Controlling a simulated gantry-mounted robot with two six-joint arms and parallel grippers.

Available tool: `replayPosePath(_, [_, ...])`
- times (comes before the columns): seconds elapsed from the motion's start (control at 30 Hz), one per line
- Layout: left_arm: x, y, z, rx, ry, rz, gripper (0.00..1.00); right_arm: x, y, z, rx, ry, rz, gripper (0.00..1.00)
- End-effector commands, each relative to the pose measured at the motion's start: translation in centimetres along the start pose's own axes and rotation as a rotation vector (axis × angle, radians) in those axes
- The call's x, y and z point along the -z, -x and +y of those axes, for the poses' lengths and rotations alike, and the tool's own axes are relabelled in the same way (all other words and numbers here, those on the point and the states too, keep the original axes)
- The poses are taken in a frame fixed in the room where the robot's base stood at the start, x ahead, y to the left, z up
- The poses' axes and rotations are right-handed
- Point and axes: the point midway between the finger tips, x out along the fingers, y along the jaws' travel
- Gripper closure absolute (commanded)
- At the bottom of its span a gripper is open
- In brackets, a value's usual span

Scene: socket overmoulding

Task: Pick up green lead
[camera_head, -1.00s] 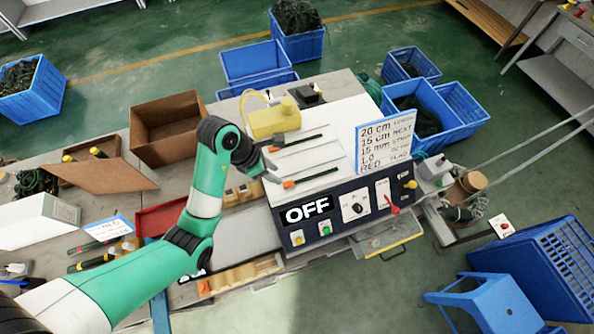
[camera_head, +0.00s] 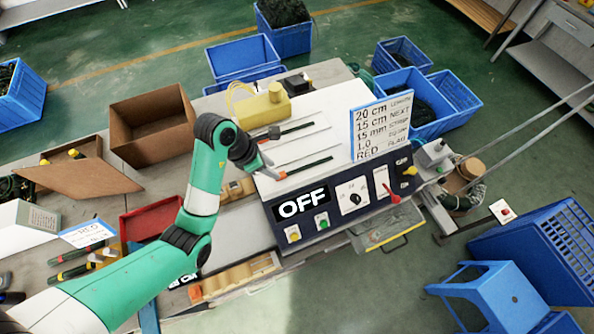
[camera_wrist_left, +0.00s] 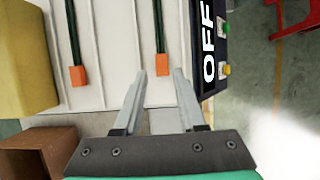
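Two dark green leads with orange ends lie on the white grooved top of the machine. The nearer lead (camera_head: 310,166) has its orange end towards my left gripper (camera_head: 267,170); the farther lead (camera_head: 298,128) lies beyond it. In the left wrist view, the nearer lead (camera_wrist_left: 159,25) points down between the fingers of my open left gripper (camera_wrist_left: 160,75). Its orange end is around the fingertip line and not clamped. The farther lead (camera_wrist_left: 73,30) is to the left. My right gripper is out of view.
The machine's control panel with an OFF display (camera_head: 302,206) runs along the near edge. A yellow block-shaped device (camera_head: 263,106) stands at the back of the top. A cardboard box (camera_head: 152,125) and a red tray (camera_head: 150,218) lie to the left.

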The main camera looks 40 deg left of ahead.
Motion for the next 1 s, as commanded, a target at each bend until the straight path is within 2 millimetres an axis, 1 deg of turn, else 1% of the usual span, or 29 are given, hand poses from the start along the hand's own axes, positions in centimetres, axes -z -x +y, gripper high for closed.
replayPosePath(0.03, [0.3, -1.1, -0.2, 0.005, 0.000, 0.005, 0.60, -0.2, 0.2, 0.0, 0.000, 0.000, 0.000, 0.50])
replayPosePath(0.1, [0.6, -2.3, -0.4, 0.004, 0.001, 0.005, 0.60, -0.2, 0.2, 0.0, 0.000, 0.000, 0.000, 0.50])
replayPosePath(0.2, [0.5, -3.7, -0.3, 0.002, 0.001, 0.003, 0.60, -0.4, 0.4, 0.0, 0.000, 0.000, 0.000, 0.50])
replayPosePath(0.3, [0.4, -4.2, -0.2, 0.001, 0.000, 0.002, 0.60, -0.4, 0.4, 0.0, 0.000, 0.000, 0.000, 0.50])
replayPosePath(0.47, [0.4, -4.1, -0.2, 0.001, 0.000, 0.001, 0.60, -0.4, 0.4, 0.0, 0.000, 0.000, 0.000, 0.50])
replayPosePath(0.7, [0.4, -4.1, -0.2, 0.001, 0.000, 0.001, 1.00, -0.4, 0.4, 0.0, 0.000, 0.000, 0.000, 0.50])
replayPosePath(1.0, [0.4, -4.1, -0.2, 0.000, 0.000, 0.000, 1.00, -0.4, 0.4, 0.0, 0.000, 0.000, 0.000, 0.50])
